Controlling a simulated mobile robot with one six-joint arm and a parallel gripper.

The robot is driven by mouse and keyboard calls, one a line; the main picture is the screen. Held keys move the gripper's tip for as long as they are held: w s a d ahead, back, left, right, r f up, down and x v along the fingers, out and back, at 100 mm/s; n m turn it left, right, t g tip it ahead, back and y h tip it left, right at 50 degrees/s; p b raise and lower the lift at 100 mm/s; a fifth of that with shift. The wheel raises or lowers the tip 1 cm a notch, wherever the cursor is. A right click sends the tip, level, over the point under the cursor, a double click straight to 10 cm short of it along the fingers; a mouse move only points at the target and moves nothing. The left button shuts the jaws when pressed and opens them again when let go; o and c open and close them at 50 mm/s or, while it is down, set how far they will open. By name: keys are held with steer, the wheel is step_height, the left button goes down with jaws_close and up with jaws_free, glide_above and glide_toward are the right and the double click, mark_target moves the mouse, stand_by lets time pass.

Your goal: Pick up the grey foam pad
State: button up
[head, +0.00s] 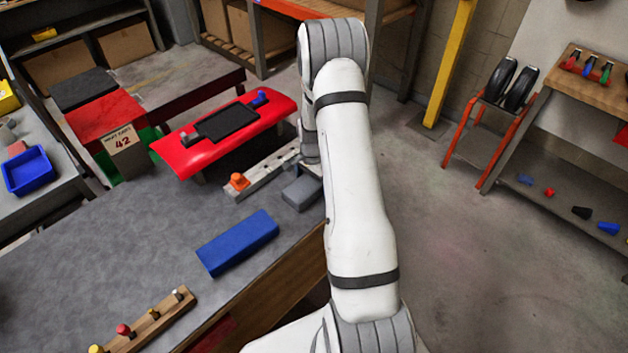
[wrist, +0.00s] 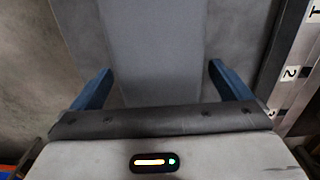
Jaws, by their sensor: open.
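The grey foam pad (head: 301,194) lies on the grey bench top near its right edge, partly hidden by my arm in the head view. In the wrist view the pad (wrist: 152,45) fills the middle, running away from the palm. My gripper (wrist: 160,82) is open, with one blue finger on each side of the pad. A gap shows between the right finger and the pad. I cannot tell how far the fingertips are above the bench.
A blue block (head: 238,242) lies nearer on the bench. A rail with an orange knob (head: 239,181) lies just behind the pad; a numbered rail (wrist: 292,75) shows close on the right in the wrist view.

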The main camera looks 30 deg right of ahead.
steer(key=shift+c, duration=0.2)
steer(key=c, duration=1)
steer(key=shift+r, duration=0.1)
